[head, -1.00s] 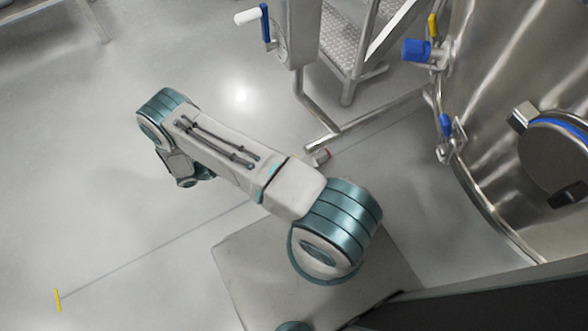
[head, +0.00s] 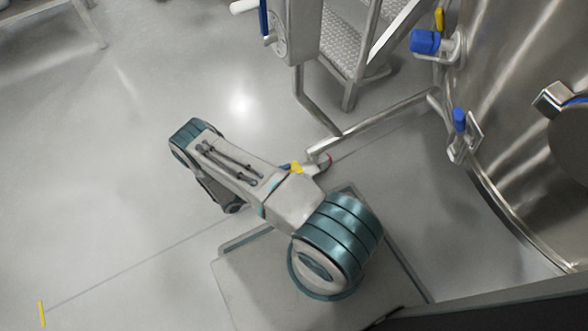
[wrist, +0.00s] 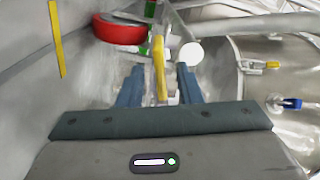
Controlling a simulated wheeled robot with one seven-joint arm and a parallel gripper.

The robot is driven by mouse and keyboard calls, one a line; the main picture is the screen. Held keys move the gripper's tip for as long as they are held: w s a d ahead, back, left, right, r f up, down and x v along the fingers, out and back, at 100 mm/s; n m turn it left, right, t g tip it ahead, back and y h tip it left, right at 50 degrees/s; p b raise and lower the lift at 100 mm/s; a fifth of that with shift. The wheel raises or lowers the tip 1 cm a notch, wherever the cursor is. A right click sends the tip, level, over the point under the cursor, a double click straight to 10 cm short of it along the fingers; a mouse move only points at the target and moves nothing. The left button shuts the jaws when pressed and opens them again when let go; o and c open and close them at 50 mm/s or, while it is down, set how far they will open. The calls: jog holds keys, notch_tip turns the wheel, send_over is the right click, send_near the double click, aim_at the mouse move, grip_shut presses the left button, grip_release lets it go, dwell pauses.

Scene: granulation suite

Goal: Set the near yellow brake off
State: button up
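The yellow brake lever (wrist: 160,68) stands long and narrow in the wrist view, beside a red caster wheel (wrist: 118,29). My gripper (wrist: 158,80) is open, with one blue finger on each side of the lever and gaps visible between. Whether the lever's tip is fully between the fingertips in depth I cannot tell. In the head view the yellow lever (head: 296,167) shows just past my arm link, next to the foot of the steel frame (head: 385,115). My gripper is mostly hidden behind my arm there. A green part (wrist: 145,47) lies behind the lever.
A steel vessel (head: 500,110) with blue-handled valves (head: 425,41) stands at the right. Steps with treads (head: 345,40) and a column with a handwheel (head: 281,40) stand at the top. A yellow mark (head: 42,313) lies on the floor.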

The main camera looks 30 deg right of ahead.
aim_at(294, 167)
jog(key=shift+d+b, duration=0.3)
jog(key=shift+d, duration=1.75)
